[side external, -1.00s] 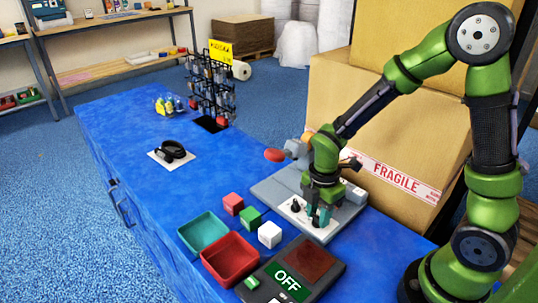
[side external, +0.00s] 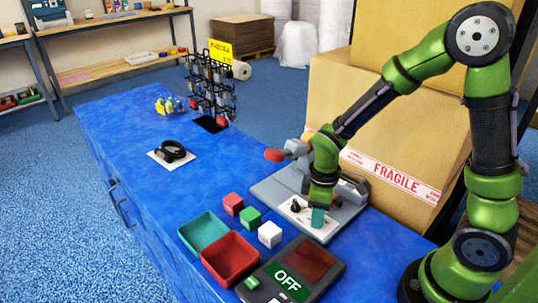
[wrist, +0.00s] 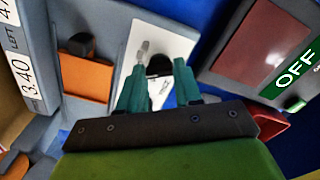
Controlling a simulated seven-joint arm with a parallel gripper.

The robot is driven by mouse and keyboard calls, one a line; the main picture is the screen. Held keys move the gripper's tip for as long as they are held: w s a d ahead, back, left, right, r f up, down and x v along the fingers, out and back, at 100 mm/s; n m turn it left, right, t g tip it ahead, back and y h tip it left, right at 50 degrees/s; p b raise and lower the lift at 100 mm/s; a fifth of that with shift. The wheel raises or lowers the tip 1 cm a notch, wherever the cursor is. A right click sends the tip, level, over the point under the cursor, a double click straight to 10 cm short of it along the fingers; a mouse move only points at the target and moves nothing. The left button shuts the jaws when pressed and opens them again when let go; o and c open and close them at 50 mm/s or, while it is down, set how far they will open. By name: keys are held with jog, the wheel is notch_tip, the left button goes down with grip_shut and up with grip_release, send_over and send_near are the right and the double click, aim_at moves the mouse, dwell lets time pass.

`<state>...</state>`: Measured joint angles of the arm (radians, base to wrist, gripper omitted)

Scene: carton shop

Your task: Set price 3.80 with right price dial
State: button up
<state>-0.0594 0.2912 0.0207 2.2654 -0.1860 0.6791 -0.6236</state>
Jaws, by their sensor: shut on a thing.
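The grey price machine (side external: 275,195) stands on the blue bench with a white plate (side external: 294,216) on its front; the plate also shows in the wrist view (wrist: 180,45). A grey pin-like shape (wrist: 145,50) lies beside that dial. A label reading 3.40 LEFT (wrist: 28,75) is at the left edge; the figure above it is cut off.
A dark box showing OFF (side external: 288,280) is in front of the machine. Red, green and white cubes (side external: 269,234) and teal and red trays (side external: 230,262) stand to its left. A large FRAGILE carton (side external: 400,130) is close behind.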

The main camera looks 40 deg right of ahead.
jog(key=m, duration=0.6)
jog(key=shift+m, duration=0.3)
jog(key=m, duration=0.5)
jog(key=shift+m, duration=0.4)
jog(key=o, duration=1)
jog(key=shift+o, duration=0.2)
jog(key=shift+r, duration=0.15)
notch_tip(320, 180, up, 17)
jog(key=shift+w+f, duration=0.1)
jog(key=shift+f, duration=0.1)
